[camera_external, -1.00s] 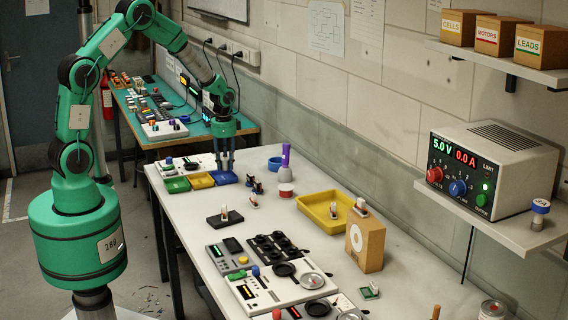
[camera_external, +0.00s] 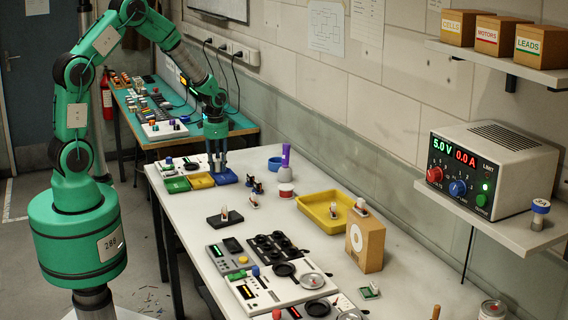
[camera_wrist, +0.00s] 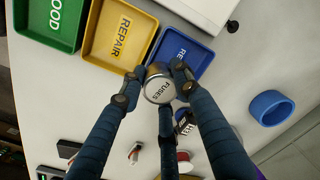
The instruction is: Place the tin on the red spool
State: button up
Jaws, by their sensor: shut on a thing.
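The tin (camera_wrist: 159,93) is a small round metal can marked FUSES in the wrist view. My gripper (camera_wrist: 155,82) is shut on it, with blue-sleeved fingers around its side. In the external view my gripper (camera_external: 217,170) is over the far left end of the bench, by the sorting trays; I cannot make out the tin there. The red spool (camera_external: 286,190), with white flanges and a red core, stands on the bench to the right of my gripper. It also shows in the wrist view (camera_wrist: 184,163), partly hidden by a finger.
Green (camera_external: 177,185), yellow (camera_external: 201,181) and blue (camera_external: 225,176) trays lie under or beside my gripper. A purple upright object (camera_external: 286,154) and a blue ring (camera_external: 274,164) are near the spool.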

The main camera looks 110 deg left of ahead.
jog(key=w+d+r+m+p, duration=0.2)
jog(key=w+d, duration=0.4)
jog(key=w, duration=0.3)
jog(key=w+d+r+m+p, duration=0.2)
jog(key=w+d+m, duration=0.2)
jog(key=w+d, duration=0.3)
jog(key=shift+w+d+r+m, duration=0.15)
jog(key=shift+w+d+m, duration=0.2)
jog(key=shift+w, duration=0.75)
jog(key=shift+a, duration=0.15)
send_over(286, 186)
jog(key=shift+w+f+b, duration=0.15)
jog(key=shift+f+b, duration=0.25)
jog(key=shift+f, duration=0.35)
jog(key=shift+f+b, duration=0.3)
jog(key=shift+f, duration=1.45)
jog(key=shift+d+f, duration=0.1)
jog(key=shift+d, duration=0.1)
